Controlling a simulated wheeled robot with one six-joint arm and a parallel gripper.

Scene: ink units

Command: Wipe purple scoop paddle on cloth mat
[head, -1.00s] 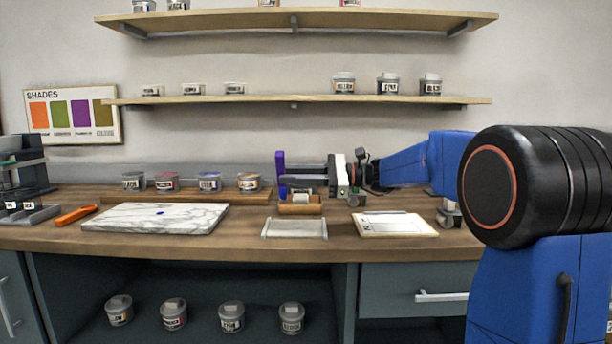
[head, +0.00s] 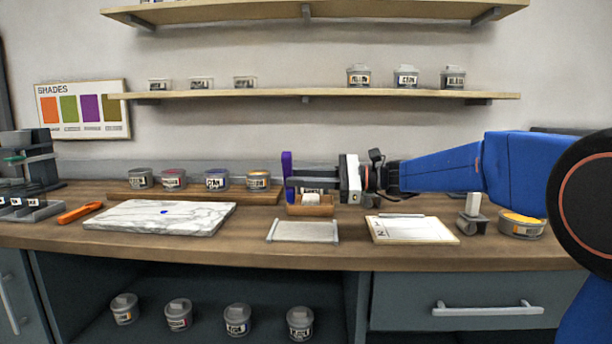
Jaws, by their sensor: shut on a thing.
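The purple scoop paddle (head: 287,170) stands upright at the fingertips of my gripper (head: 291,182), which is shut on it. My gripper reaches in from the right, above the back of the bench. The paddle's lower end comes down close to the left side of a small wooden box; I cannot tell if they touch. The cloth mat (head: 303,231) is a pale grey rectangle with a bar along each short side. It lies flat on the bench in front of the box, nearer than the paddle and lower in the picture.
The wooden box (head: 325,210) holds a pale block. A marble slab (head: 140,220) with a small blue spot lies left of the mat. A clipboard (head: 390,231) lies to its right. Several ink jars stand on a wooden riser (head: 125,189) behind. An orange-topped jar (head: 522,228) stands far right.

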